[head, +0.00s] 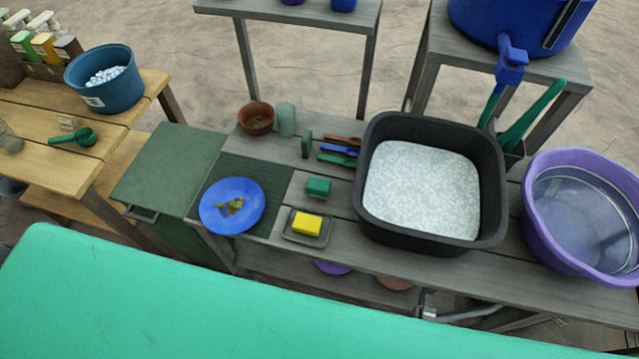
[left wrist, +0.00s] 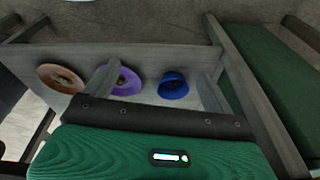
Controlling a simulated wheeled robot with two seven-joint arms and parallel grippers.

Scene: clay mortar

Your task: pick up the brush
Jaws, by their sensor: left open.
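Several slim tools lie side by side left of the black basin in the head view: a brown one (head: 343,140), a blue one (head: 339,150) and a green one (head: 337,160). A small dark green block-like item (head: 307,143) stands left of them; I cannot tell whether it is a brush. Long green handles (head: 532,115) stick up from a holder right of the basin. Which of these is the brush is unclear. Neither gripper shows in the head view, and no fingers show in the left wrist view.
The black basin (head: 366,205) holds pale foamy water. A blue plate (head: 222,221), a yellow sponge (head: 307,224) and a green block (head: 318,187) are on the counter. A purple tub (head: 540,232) stands right. The left wrist view shows low-shelf bowls, including a blue one (left wrist: 173,86).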

